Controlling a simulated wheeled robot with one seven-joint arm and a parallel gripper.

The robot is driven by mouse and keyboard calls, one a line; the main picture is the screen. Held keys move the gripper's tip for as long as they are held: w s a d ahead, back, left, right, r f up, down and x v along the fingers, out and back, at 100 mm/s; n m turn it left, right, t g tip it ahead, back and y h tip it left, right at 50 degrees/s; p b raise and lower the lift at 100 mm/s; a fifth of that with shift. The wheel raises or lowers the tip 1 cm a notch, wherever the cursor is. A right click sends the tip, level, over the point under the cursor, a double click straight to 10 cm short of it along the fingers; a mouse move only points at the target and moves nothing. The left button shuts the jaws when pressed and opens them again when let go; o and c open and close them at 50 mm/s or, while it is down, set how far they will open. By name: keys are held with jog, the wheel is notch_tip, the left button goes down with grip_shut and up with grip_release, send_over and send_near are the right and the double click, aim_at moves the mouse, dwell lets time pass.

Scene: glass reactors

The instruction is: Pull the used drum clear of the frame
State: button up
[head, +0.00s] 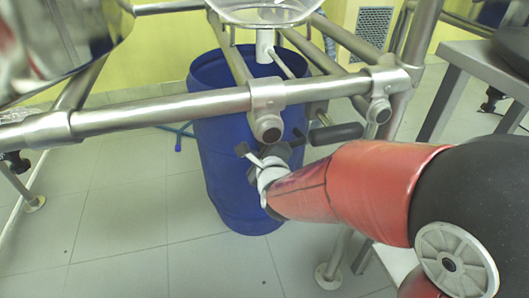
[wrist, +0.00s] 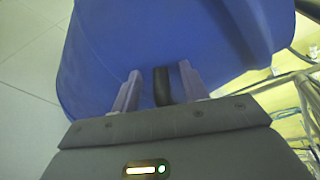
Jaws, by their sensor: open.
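The used drum, a tall blue drum (head: 222,135), stands upright on the floor within the steel frame (head: 150,115), under the glass vessel (head: 265,12). Its blue wall also fills much of the wrist view (wrist: 110,45). My gripper (wrist: 157,82) is open, its two fingers pointing at the drum wall. A dark handle-like piece (wrist: 162,88) lies between the fingers. I cannot tell whether the fingers touch it. In the head view my gripper (head: 262,160) is at the drum's upper right side, partly hidden by my red arm.
A frame rail crosses in front of the drum's upper part, with a clamp joint (head: 267,110) close above my gripper. A frame foot (head: 328,276) stands on the floor at lower right. A grey table (head: 470,60) is at right. Tiled floor (head: 120,220) at front left is clear.

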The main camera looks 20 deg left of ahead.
jog(key=shift+w, duration=0.1)
jog(key=shift+c, duration=0.4)
grip_shut()
dwell(1.0)
